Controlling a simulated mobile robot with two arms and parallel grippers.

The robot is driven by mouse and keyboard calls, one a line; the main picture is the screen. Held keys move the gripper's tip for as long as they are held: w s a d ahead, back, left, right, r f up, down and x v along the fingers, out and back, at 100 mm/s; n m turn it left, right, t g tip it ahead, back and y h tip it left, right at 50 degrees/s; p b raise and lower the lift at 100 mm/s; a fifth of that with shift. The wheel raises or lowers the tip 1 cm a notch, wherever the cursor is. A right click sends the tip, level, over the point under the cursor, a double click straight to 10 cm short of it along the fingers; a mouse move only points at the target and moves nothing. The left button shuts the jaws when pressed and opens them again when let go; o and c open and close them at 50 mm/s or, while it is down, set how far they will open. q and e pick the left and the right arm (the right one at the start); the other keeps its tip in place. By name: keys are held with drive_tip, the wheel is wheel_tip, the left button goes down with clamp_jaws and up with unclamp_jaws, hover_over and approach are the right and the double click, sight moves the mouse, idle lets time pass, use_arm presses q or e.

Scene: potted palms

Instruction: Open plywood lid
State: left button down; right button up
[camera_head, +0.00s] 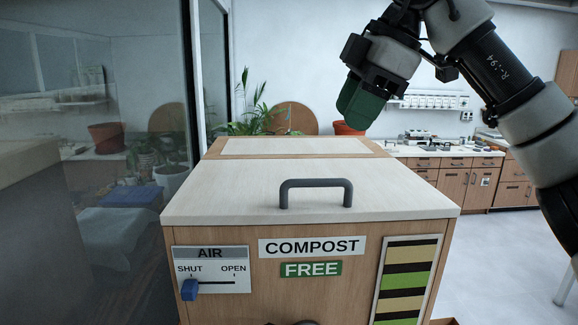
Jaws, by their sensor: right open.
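The plywood lid (235,190) is the pale sloping top of a wooden compost box (215,300). It lies closed on the box. A dark grey bar handle (316,193) stands up near its front edge. My right gripper (358,108) has green fingers and hangs above and behind the right part of the lid, apart from the handle and touching nothing. Its fingers overlap in this view, so the gap between them hardly shows. My left gripper is not in view.
The box front carries an air slider with a blue knob (190,289) at SHUT, a COMPOST label (312,246) and a green FREE sign (311,269). A glass wall (100,60) stands close on the left. Potted palms (255,105) are behind. Wooden cabinets (455,186) stand at the back right.

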drive_tip(key=p, duration=0.1)
hover_over(328, 180)
drive_tip(key=s+d, duration=0.1)
drive_tip(key=d, duration=0.2)
wheel_tip(328, 180, down, 5)
drive_tip(key=a+f, duration=0.1)
drive_tip(key=w+a+f+p, duration=0.1)
drive_tip(key=a+f, duration=0.1)
drive_tip(key=shift+f, duration=0.3)
drive_tip(key=shift+f+p, duration=0.3)
drive_tip(key=shift+f, duration=0.15)
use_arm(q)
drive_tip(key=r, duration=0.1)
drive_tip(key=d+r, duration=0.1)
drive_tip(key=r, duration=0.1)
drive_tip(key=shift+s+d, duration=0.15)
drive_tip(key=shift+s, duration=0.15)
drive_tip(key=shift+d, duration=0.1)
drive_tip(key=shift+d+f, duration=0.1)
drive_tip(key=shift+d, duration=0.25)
use_arm(e)
clamp_jaws()
